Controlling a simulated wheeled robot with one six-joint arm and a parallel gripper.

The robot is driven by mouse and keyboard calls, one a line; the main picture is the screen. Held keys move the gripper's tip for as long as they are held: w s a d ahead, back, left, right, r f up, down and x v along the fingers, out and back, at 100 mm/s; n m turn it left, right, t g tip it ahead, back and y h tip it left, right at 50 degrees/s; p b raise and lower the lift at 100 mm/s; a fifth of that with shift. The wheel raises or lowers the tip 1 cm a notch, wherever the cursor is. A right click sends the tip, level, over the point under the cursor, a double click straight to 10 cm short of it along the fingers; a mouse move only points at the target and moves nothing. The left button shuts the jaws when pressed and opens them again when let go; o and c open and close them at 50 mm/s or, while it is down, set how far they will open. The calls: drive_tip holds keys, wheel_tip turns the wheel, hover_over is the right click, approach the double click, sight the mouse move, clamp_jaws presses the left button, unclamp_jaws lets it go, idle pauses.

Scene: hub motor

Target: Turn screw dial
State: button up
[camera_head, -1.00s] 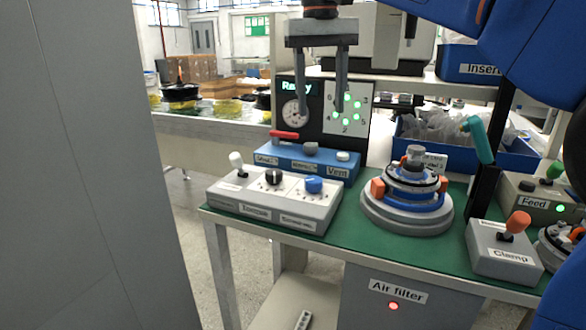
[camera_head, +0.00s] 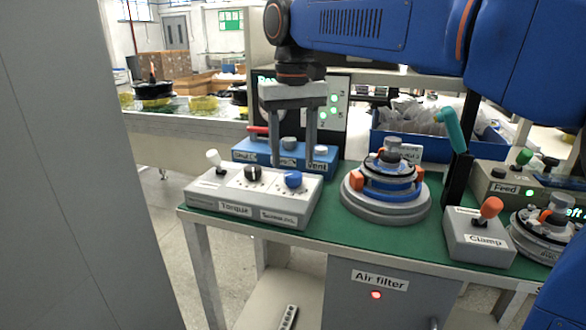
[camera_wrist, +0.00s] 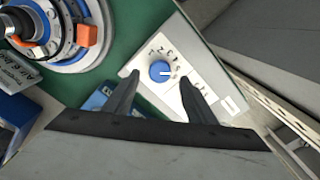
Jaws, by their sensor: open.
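The screw dial is a blue round knob (camera_head: 293,179) with a white pointer line, at the right end of the grey control box (camera_head: 205,196). Numbers ring it on a white face in the wrist view, where the knob (camera_wrist: 160,71) shows between and beyond the fingertips. My gripper (camera_head: 293,165) points down, open and empty, with its two fingers apart. It appears above or just behind the knob in the head view; I see no contact. The front label under the knob starts with "Screw".

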sight(293, 173)
drive_tip(key=shift+f, duration=2.15)
drive_tip(key=c, duration=1)
